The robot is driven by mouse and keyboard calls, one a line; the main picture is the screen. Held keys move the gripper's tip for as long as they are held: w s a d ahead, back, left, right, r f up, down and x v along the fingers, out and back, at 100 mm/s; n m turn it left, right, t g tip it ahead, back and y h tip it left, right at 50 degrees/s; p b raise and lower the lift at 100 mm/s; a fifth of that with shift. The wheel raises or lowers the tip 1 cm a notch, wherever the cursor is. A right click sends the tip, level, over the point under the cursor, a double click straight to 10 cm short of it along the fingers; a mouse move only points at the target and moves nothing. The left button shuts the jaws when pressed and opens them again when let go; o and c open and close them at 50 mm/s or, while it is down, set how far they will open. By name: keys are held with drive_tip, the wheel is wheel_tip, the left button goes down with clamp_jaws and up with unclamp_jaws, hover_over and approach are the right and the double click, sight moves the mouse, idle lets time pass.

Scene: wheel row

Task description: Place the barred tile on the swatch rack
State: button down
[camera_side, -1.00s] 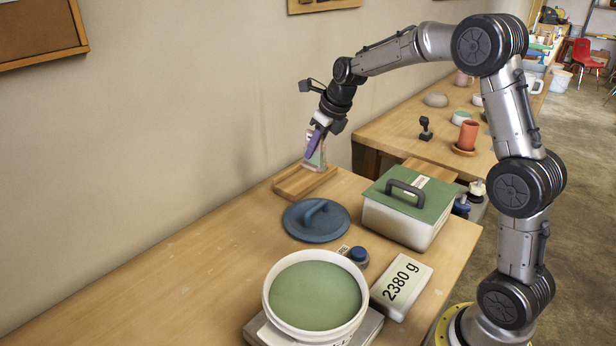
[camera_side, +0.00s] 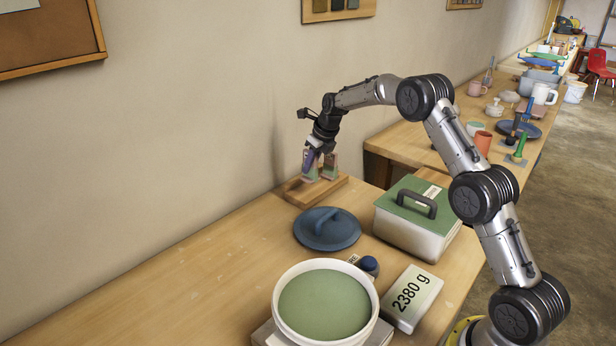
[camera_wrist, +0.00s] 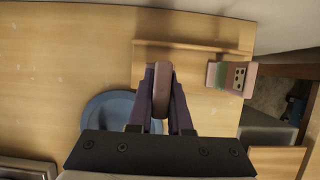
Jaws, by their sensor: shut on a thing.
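My gripper (camera_side: 312,164) is shut on a tile, with its purple fingers on either side. In the wrist view the gripper (camera_wrist: 162,92) holds this pinkish-brown tile (camera_wrist: 163,88) edge-on, so its face markings are hidden. The wooden swatch rack (camera_side: 338,186) lies below; the held tile is over its left part in the side view. I cannot tell whether it touches the rack. In the wrist view the rack (camera_wrist: 190,46) runs ahead of the fingers. A second tile (camera_wrist: 232,76), pink and green with dark spots, stands at the rack's right end; it also shows in the side view (camera_side: 331,166).
A blue lid (camera_side: 327,230) lies in front of the rack. A green-topped box (camera_side: 415,215) stands to its right. The left table is clear; the wall is close behind.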

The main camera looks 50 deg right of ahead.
sight(308, 176)
drive_tip(key=shift+w+d+f, duration=0.2)
drive_tip(key=shift+w+f, duration=0.4)
drive_tip(key=shift+f, duration=0.05)
drive_tip(key=shift+w+f, duration=0.1)
drive_tip(key=shift+f, duration=1.55)
drive_tip(key=shift+f, duration=0.15)
drive_tip(key=c, duration=0.8)
unclamp_jaws()
drive_tip(key=shift+c, duration=0.2)
